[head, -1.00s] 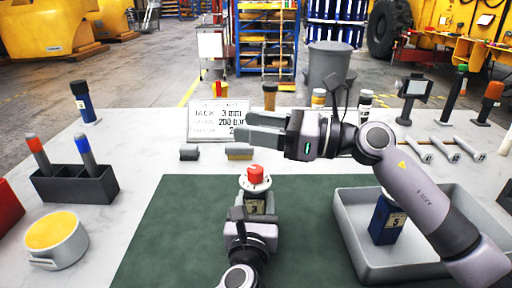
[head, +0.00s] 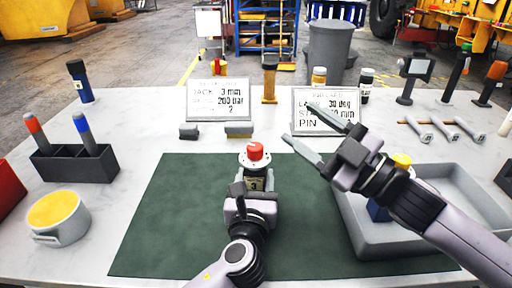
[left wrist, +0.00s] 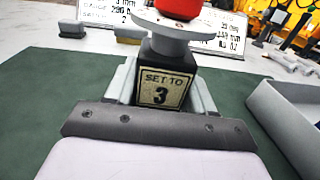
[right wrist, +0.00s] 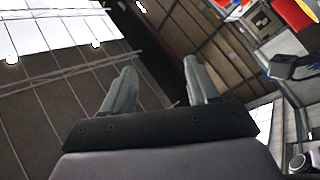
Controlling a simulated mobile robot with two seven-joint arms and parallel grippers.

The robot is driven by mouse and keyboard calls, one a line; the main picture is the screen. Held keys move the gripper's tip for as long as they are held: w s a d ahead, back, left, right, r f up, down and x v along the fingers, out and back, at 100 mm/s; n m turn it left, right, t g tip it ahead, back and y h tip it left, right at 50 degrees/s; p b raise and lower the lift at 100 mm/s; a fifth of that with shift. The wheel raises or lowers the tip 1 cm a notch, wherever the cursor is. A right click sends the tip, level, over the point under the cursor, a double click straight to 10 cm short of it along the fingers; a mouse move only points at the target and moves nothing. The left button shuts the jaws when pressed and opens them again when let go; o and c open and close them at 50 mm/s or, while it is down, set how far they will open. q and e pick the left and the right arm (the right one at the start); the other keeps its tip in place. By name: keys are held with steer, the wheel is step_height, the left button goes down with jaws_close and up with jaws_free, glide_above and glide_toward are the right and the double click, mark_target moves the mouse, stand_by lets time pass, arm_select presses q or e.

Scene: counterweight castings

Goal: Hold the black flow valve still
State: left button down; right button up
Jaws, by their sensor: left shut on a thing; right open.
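The black flow valve (head: 256,183) stands upright on the green mat (head: 180,215), with a white dial flange and a red knob on top. Its label reads "SET TO 3" in the left wrist view (left wrist: 163,86). My left gripper (head: 254,190) is shut on the valve's body, one finger on each side, below the dial. My right gripper (head: 298,122) is open and empty, raised to the right of the valve in front of the right sign. Its two spread fingers also show in the right wrist view (right wrist: 160,88).
A grey tray (head: 458,180) at the right holds a blue valve (head: 378,210) with a yellow knob, partly hidden by my right arm. Two signs (head: 218,100) stand behind the mat. A dark pen holder (head: 75,165) and a yellow-topped pot (head: 58,218) are at the left.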

mark_target(261, 151)
steer(key=s+f+m+g+h, duration=0.2)
steer(key=s+f+m+h, duration=0.1)
steer(key=f+m, duration=0.45)
steer(key=shift+m, duration=0.35)
steer(key=x, duration=0.7)
steer(key=r+x, duration=0.1)
steer(key=x, duration=0.3)
steer(key=shift+w+a, duration=0.1)
steer(key=shift+a, duration=0.1)
steer(key=c, duration=0.9)
